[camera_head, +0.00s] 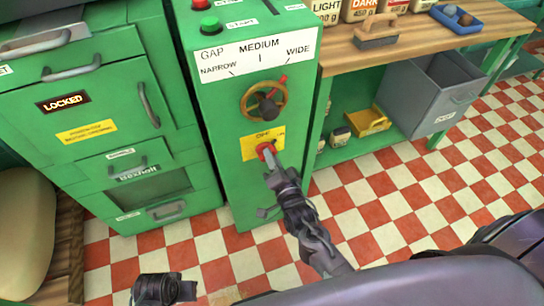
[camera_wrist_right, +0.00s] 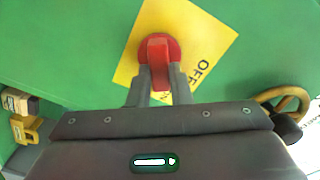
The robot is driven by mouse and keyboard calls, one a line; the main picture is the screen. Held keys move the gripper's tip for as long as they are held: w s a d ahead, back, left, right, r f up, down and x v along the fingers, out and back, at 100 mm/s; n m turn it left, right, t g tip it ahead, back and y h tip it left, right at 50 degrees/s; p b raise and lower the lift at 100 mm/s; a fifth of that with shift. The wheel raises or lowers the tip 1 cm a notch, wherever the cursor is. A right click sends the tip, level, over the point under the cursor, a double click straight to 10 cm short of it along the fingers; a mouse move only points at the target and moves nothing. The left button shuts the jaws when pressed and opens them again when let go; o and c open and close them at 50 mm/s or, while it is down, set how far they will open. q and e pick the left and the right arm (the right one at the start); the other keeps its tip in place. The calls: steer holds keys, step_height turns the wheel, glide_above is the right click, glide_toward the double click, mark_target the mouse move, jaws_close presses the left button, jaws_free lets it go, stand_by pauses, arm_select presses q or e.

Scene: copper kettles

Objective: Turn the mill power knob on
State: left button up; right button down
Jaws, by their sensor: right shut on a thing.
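The red power knob (camera_head: 265,150) sits on a yellow label plate (camera_head: 248,147) on the front of the green mill cabinet. My right gripper (camera_head: 270,163) reaches up to it from below and is shut on the knob. In the right wrist view, the fingers of the gripper (camera_wrist_right: 160,88) stand on both sides of the bar of the red knob (camera_wrist_right: 158,48). The word OFF shows on the yellow plate (camera_wrist_right: 205,48) beside the knob. A dark part of my left arm shows at the bottom left; its jaws are not clear.
A brass handwheel (camera_head: 264,101) sits above the knob, under a gap scale (camera_head: 258,54). Red and green buttons (camera_head: 210,24) are on top. Green drawers (camera_head: 100,120) stand at left. A wooden-topped bench (camera_head: 420,35) and grey bin (camera_head: 438,92) are at right. The checkered floor is clear.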

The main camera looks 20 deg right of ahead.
arm_select(q)
steer(key=shift+f, duration=0.3)
arm_select(e)
steer(key=shift+m, duration=0.3)
steer(key=c, duration=1.3)
jaws_free()
arm_select(q)
steer(key=f, duration=0.1)
steer(key=f+p, duration=0.1)
steer(key=shift+s+a+f, duration=0.1)
steer(key=shift+a+f, duration=0.15)
steer(key=shift+f, duration=0.1)
arm_select(e)
steer(key=s, duration=0.7)
steer(key=shift+s+d, duration=0.15)
steer(key=shift+s, duration=0.2)
